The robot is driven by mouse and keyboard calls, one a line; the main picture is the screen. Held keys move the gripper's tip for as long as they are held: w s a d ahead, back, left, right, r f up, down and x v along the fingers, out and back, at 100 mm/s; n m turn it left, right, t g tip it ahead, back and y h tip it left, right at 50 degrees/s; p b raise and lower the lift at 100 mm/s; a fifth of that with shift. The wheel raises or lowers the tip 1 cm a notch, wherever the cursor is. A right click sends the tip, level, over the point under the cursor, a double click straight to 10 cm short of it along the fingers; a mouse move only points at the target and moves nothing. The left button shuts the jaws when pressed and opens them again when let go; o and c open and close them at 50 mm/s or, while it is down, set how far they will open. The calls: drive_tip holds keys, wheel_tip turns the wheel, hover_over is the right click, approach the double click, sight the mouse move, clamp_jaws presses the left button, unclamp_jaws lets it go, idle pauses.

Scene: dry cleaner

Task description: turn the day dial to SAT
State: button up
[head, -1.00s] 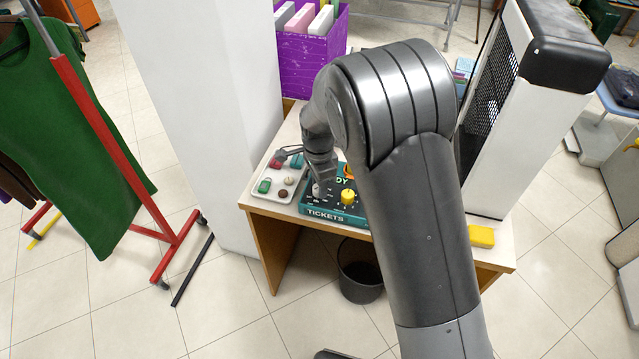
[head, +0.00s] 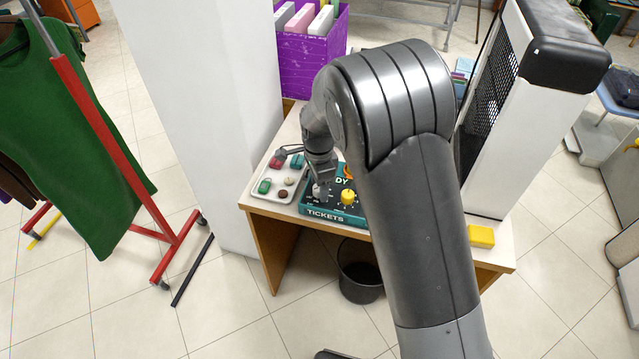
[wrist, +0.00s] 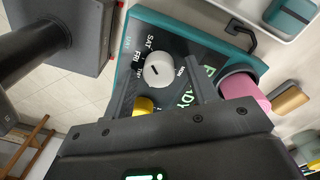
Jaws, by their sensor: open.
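The day dial (wrist: 158,70) is a pale round knob with a short dark mark, on the dark face of a teal ticket box (wrist: 124,70). Labels around it include SAT and FRI, at its upper left. I cannot tell for certain which label the mark points at. My gripper (wrist: 163,88) is open, its two dark fingers on either side of the dial, and I cannot tell whether they touch it. In the head view my gripper (head: 322,181) is over the left part of the box (head: 335,216), and the dial (head: 317,191) is partly hidden by it.
A yellow knob (head: 347,197) sits beside the dial on the box. A light tray (head: 256,186) of small coloured items lies to the left. A pink cylinder (wrist: 245,92) stands close to my right finger. A yellow block (head: 481,236) lies at the desk's right edge.

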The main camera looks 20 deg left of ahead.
drive_tip(key=shift+r, duration=0.1)
wheel_tip(320, 180, up, 11)
drive_tip(key=shift+w+f, duration=0.15)
drive_tip(key=shift+f, duration=0.05)
idle(0.6)
drive_tip(key=s+d+r+n+t+y, duration=0.1)
drive_tip(key=s+d+r+n, duration=0.15)
drive_tip(key=d+r, duration=0.5)
drive_tip(key=s+d+r+n+t+y, duration=0.15)
drive_tip(key=s+d+r, duration=0.3)
drive_tip(key=d, duration=0.65)
drive_tip(key=s+d+r+n+t+h, duration=0.2)
drive_tip(key=s+d+n, duration=0.5)
drive_tip(key=s+d, duration=0.6)
drive_tip(key=shift+s+d+r+t, duration=0.35)
drive_tip(key=shift+s+t, duration=0.4)
drive_tip(key=shift+s, duration=0.5)
